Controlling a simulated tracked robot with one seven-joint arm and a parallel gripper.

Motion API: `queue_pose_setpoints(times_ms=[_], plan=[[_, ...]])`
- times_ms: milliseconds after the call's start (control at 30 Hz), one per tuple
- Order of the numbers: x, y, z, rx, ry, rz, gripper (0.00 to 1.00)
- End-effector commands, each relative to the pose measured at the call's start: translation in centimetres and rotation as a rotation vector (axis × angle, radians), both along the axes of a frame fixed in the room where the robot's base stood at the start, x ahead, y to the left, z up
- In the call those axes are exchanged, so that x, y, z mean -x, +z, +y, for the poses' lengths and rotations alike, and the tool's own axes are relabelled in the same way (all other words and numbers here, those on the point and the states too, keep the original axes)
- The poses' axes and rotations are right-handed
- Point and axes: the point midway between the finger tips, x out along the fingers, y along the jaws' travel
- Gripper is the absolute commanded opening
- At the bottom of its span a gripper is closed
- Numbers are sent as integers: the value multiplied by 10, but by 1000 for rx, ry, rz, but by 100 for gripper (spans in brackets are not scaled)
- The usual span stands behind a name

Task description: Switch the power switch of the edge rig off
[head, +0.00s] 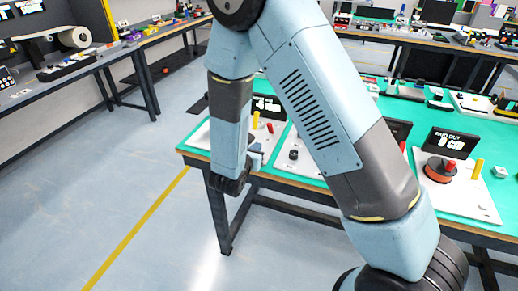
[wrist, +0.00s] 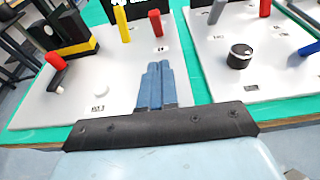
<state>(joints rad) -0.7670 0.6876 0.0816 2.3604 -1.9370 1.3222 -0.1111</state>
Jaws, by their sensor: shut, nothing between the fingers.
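My gripper (wrist: 158,68) is shut and empty in the wrist view. Its two blue fingers lie side by side over the right part of a white board (wrist: 40,108), just below a red post (wrist: 155,22). A yellow post (wrist: 122,24) stands left of the red one. This board also bears a black and yellow device with a crank (wrist: 57,62) and a white round button (wrist: 101,90). I cannot tell which board is the edge rig, nor pick out its power switch; labels are too small to read. In the head view my gripper (head: 256,155) is at the table's front edge.
A second white board (wrist: 215,75) to the right bears a black knob (wrist: 240,56) and several posts. Both stand on a green-topped table (head: 310,181). Farther right is a board with a "RUN OUT 0 cm" display (head: 449,143). Open floor (head: 90,165) lies left.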

Motion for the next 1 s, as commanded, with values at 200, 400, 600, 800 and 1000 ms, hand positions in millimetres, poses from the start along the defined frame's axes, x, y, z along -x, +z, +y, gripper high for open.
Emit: queue_pose_setpoints(times_ms=[200,400,600,800,1000], plan=[[-36,-10,-14,0,-3,0,0],[-67,-17,-25,-1,-3,-1,0],[-86,-3,-32,-1,-2,-1,0],[-94,2,-35,0,0,0,0],[-95,2,-35,0,0,0,0]])
